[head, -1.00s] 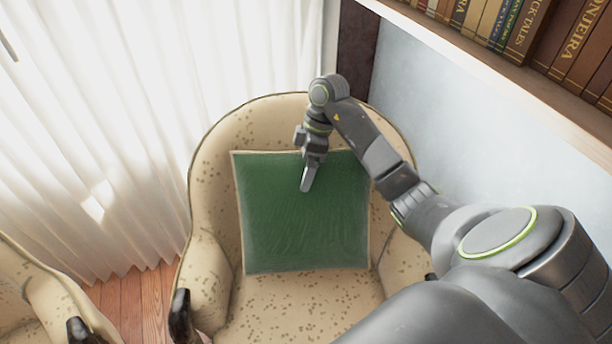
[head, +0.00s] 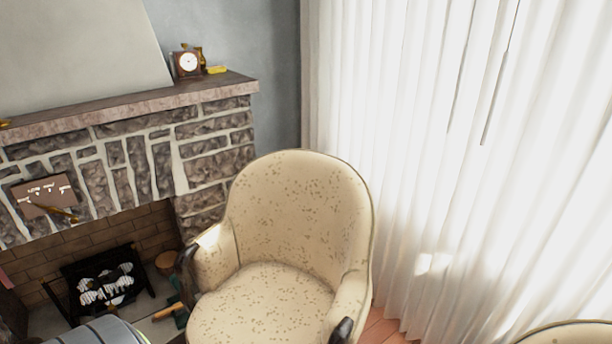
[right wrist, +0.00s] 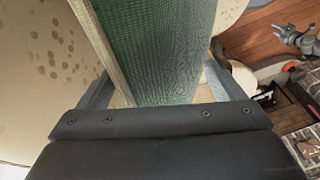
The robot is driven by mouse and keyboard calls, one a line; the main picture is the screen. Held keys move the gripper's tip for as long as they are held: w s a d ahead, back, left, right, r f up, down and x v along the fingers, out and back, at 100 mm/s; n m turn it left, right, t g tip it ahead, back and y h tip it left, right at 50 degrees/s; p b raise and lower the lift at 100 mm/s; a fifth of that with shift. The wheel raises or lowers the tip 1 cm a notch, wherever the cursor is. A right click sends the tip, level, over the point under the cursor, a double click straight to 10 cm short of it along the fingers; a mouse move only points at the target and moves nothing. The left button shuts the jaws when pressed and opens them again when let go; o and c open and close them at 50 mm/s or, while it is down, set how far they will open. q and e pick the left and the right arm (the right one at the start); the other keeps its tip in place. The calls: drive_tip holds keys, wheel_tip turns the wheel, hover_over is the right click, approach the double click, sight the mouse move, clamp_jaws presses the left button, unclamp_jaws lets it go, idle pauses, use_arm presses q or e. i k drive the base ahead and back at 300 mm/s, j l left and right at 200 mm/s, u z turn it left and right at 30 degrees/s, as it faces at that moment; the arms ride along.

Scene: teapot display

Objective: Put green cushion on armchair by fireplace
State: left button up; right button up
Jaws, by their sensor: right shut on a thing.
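The armchair by the fireplace (head: 290,225) is cream with brown specks and stands in the middle of the head view. Its seat (head: 262,305) is empty. The green cushion (right wrist: 150,40), with a cream edge, shows only in the right wrist view. My right gripper (right wrist: 162,88) is shut on the cushion there, and the cushion extends away from the jaws. Speckled cream upholstery (right wrist: 40,55) lies behind it; I cannot tell whether they touch. A grey jointed part, perhaps of my left arm, is small at the upper right of that view; its jaws are unclear.
The stone fireplace (head: 215,150) stands left of the armchair, with a clock (head: 187,64) on its mantel. A black grate (head: 105,283) sits in the hearth. White curtains (head: 420,130) hang at the right. Another chair's edge (head: 570,334) shows at the lower right.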

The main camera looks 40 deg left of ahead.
sight(282, 316)
drive_tip(key=k+u, duration=0.15)
drive_tip(key=k, duration=0.5)
drive_tip(key=j+u, duration=0.1)
drive_tip(key=u, duration=0.25)
drive_tip(key=j+u, duration=0.1)
drive_tip(key=u, duration=0.25)
drive_tip(key=i+j+u, duration=0.1)
drive_tip(key=u, duration=0.2)
drive_tip(key=i+j, duration=0.3)
drive_tip(key=j, duration=0.15)
drive_tip(key=i+j, duration=0.25)
drive_tip(key=j, duration=0.2)
drive_tip(key=i+j, duration=0.3)
drive_tip(key=j, duration=0.15)
drive_tip(key=i+j, duration=0.3)
drive_tip(key=j, duration=0.2)
